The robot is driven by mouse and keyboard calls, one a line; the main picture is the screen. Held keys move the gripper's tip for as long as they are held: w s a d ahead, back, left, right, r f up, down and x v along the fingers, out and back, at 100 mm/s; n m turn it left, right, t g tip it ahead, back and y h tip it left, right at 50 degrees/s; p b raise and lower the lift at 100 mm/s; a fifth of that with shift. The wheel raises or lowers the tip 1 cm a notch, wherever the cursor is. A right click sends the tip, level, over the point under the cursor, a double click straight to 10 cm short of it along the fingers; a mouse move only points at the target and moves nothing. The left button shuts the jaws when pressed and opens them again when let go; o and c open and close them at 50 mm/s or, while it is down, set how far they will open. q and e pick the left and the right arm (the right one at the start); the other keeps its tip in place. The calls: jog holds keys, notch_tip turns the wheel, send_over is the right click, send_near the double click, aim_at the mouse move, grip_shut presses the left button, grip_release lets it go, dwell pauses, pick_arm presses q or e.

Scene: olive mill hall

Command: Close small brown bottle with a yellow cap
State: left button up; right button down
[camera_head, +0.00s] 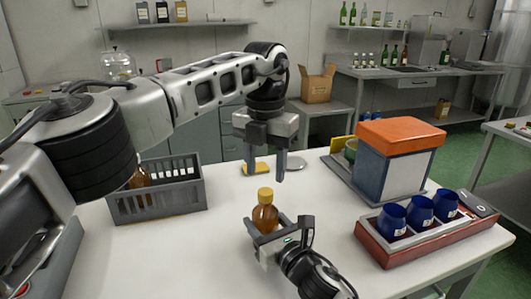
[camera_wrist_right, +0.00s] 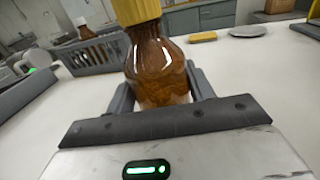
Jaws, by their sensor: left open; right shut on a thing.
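A small brown bottle (camera_head: 265,217) stands upright near the middle of the white table. A yellow cap (camera_head: 265,194) sits on its neck; whether it is tight I cannot tell. The right wrist view shows the bottle (camera_wrist_right: 158,65) up close, with the cap (camera_wrist_right: 137,10) cut by the top edge. My right gripper (camera_head: 267,226) is shut on the bottle's body from the near side. My left gripper (camera_head: 266,172) is open and empty, pointing down above and slightly behind the cap, apart from it.
A grey crate (camera_head: 158,209) holding a brown bottle (camera_head: 140,180) stands left. A box with an orange lid (camera_head: 400,132) and a red tray (camera_head: 385,252) with blue jars (camera_head: 420,209) stand right. A yellow item (camera_head: 256,168) and grey disc (camera_head: 292,163) lie behind.

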aim_at(265, 191)
pick_arm(q)
jog(key=shift+f, duration=2.65)
jog(key=c, duration=1)
jog(key=o, duration=1.1)
jog(key=shift+o, duration=0.2)
notch_tip(265, 191, up, 12)
